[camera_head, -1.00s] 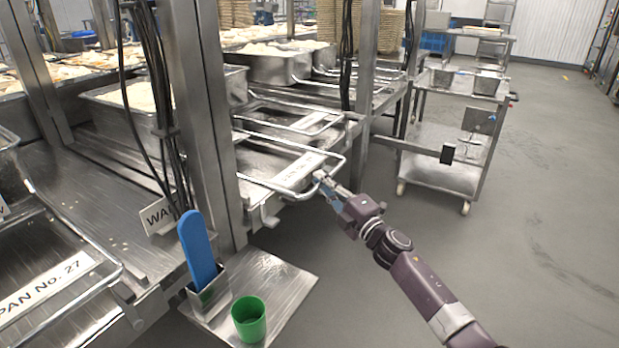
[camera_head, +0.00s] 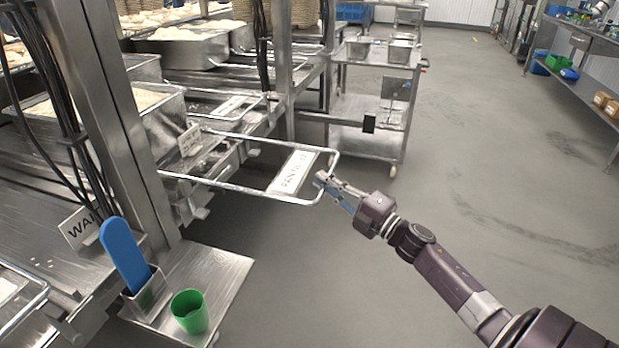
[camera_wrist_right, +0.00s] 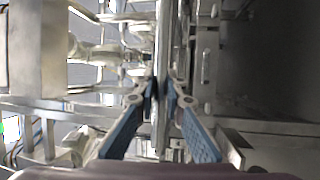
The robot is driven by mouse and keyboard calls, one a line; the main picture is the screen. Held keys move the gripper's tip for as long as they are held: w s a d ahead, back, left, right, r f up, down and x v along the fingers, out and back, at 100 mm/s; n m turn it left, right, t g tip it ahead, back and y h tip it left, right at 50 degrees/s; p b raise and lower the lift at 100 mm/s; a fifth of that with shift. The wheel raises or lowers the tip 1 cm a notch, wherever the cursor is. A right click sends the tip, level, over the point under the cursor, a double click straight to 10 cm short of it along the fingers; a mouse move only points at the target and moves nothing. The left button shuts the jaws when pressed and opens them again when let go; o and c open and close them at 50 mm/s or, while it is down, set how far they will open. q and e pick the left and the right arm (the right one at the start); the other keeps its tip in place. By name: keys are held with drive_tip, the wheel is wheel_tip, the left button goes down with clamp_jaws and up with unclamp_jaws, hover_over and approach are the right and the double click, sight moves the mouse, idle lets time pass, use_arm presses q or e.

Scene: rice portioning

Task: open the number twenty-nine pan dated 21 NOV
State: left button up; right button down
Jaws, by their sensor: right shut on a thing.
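A wire pull frame (camera_head: 228,187) carries a white label (camera_head: 292,172) that starts with "PAN No."; its number is too small to read surely. The frame sticks out from the rack over the floor. A small white card (camera_head: 190,140) stands near its inner end, its print unreadable. A metal pan (camera_head: 165,122) with pale rice sits behind it. My right gripper (camera_head: 322,182) is shut on the frame's outer end. In the right wrist view, the blue-padded fingers (camera_wrist_right: 160,90) close on a thin metal bar (camera_wrist_right: 163,45). My left gripper is out of view.
A steel post (camera_head: 118,120) stands left of the frame. A blue paddle (camera_head: 124,255) in a holder and a green cup (camera_head: 189,312) are on a small shelf (camera_head: 225,268) below. A wheeled cart (camera_head: 372,100) stands behind.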

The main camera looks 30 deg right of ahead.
drive_tip(key=shift+s+d, duration=0.25)
drive_tip(key=shift+s, duration=0.1)
drive_tip(key=c, duration=2)
unclamp_jaws()
drive_tip(key=shift+o, duration=0.2)
drive_tip(key=v, duration=1.2)
